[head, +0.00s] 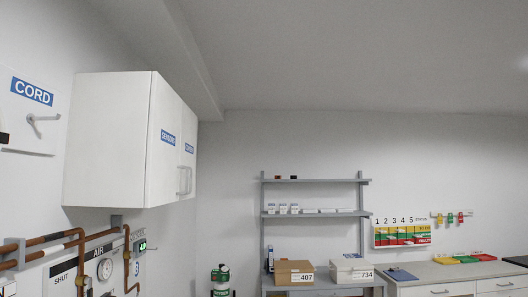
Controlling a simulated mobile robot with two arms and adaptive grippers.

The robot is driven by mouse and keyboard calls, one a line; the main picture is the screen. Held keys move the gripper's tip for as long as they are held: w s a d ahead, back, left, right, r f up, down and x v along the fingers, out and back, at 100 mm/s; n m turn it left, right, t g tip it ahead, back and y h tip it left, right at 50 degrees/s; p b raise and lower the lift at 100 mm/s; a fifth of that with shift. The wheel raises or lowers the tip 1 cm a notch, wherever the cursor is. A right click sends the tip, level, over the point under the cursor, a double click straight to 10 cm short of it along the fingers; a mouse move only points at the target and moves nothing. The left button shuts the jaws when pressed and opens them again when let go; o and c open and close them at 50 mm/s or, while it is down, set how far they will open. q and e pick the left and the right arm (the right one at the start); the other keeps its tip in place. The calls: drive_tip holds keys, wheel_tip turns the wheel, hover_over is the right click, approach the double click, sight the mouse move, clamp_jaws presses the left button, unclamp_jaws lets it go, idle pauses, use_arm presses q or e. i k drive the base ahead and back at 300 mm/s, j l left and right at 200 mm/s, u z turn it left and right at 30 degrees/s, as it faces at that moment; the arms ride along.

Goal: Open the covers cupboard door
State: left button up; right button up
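A white wall cupboard (108,140) hangs on the left wall, with its front facing right and seen at a steep slant. Its front has two doors with blue labels. The nearer label seems to read SENSORS (168,137). The farther door (189,165) has a small label (189,148) that looks like COVERS, though it is hard to read. Grey bar handles (184,181) sit low near where the doors meet. Both doors look shut. Neither of my grippers is in view.
Copper pipes (60,240) and an AIR gauge (105,269) are on the wall below the cupboard. A green-topped cylinder (220,274) stands low in the middle. A grey shelf rack (315,214) holds boxes, and a counter (440,271) is at right.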

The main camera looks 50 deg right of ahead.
sight(188, 147)
drive_tip(key=z, duration=1.05)
drive_tip(key=u, duration=0.4)
drive_tip(key=i+l, duration=0.05)
